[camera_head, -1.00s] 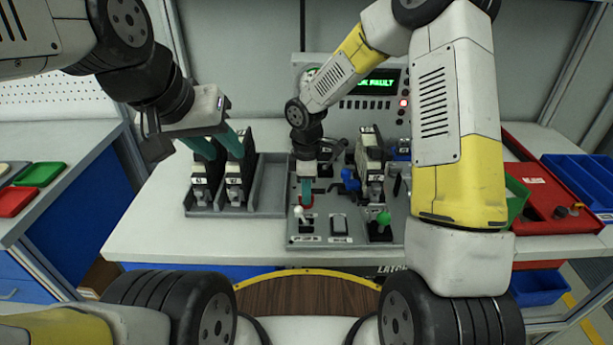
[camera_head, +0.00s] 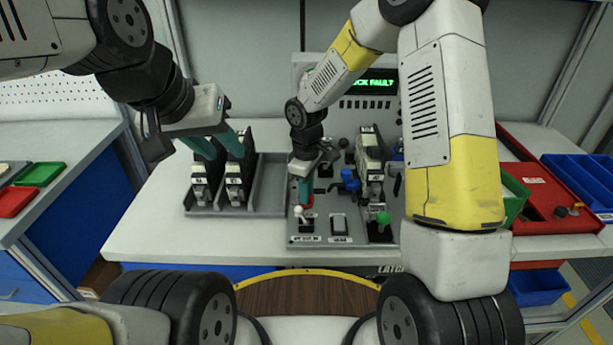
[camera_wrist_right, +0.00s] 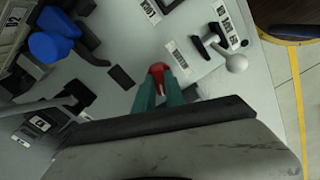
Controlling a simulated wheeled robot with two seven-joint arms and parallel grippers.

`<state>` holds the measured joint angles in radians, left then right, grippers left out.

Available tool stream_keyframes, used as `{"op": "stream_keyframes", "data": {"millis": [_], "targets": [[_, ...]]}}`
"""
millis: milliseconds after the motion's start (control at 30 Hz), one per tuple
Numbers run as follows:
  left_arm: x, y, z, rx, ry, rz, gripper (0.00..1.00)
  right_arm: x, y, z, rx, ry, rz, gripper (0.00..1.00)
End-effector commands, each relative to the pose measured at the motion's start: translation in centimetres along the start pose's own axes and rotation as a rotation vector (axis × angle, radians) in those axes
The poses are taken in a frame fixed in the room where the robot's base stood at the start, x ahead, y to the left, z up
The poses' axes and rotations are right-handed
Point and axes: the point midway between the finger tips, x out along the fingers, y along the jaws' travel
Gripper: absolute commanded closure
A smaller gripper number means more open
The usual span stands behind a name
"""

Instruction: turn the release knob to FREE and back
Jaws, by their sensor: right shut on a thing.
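The red release knob (camera_wrist_right: 157,70) sits on the grey control panel (camera_head: 318,226). My right gripper (camera_wrist_right: 158,86) is shut on it, with a teal finger on each side in the wrist view. In the head view only a little of the red knob (camera_head: 308,201) shows below the fingers.
A white-ball lever (camera_head: 300,213) stands just in front of the knob and a green-ball lever (camera_head: 382,218) to its right. A blue handle (camera_head: 350,182) is behind right. The display (camera_head: 375,83) shows green text ending in "FAULT". A red case (camera_head: 545,190) lies right.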

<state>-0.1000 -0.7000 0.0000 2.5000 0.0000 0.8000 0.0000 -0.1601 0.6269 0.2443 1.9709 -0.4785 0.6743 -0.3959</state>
Motion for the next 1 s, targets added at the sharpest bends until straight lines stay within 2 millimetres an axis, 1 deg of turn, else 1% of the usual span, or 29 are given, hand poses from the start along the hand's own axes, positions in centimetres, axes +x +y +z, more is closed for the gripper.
{"op": "stream_keyframes", "data": {"millis": [300, 500, 733, 1000], "targets": [[0.00, 0.00, 0.00, 0.000, 0.000, 0.000, 0.64, -0.10, 0.01, -0.10, 0.292, 0.002, 0.003, 1.00], [0.00, 0.00, 0.00, 0.000, 0.000, 0.000, 0.64, -0.10, 0.02, -0.08, 0.447, 0.002, 0.002, 1.00], [0.00, 0.00, 0.00, 0.000, 0.000, 0.000, 0.64, -0.11, 0.04, -0.06, 0.571, 0.002, 0.002, 1.00], [0.00, 0.00, 0.00, 0.000, 0.000, 0.000, 0.64, -0.11, 0.06, -0.05, 0.636, 0.002, 0.001, 1.00]]}}
